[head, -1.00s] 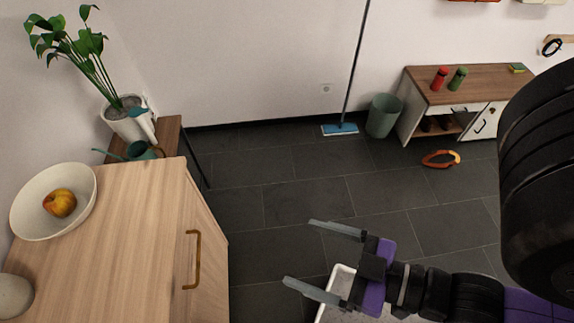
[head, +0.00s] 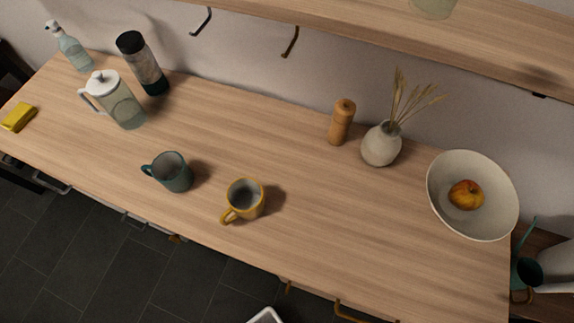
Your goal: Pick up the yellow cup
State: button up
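The yellow cup (head: 246,200) stands upright on the wooden counter (head: 300,235), near its front edge. Its handle points toward the lower left of the picture. Its open top faces up and its inside looks dark grey. A dark green cup (head: 172,172) stands to its left with a gap between them. My gripper does not show in the head view now, so its place relative to the yellow cup cannot be seen.
A glass pitcher (head: 120,103), a dark-lidded jar (head: 143,65) and a spray bottle (head: 72,50) stand at the back left. A pepper mill (head: 341,122), a vase (head: 381,147) and a bowl (head: 447,205) with an apple stand to the right. A shelf (head: 450,45) overhangs the back.

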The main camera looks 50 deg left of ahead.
aim_at(245, 196)
jog(key=i+u, duration=0.15)
jog(key=u, duration=0.25)
jog(key=i+l+u, duration=0.1)
jog(key=u, duration=0.25)
jog(key=i+l+u, duration=0.1)
jog(key=u, duration=1.85)
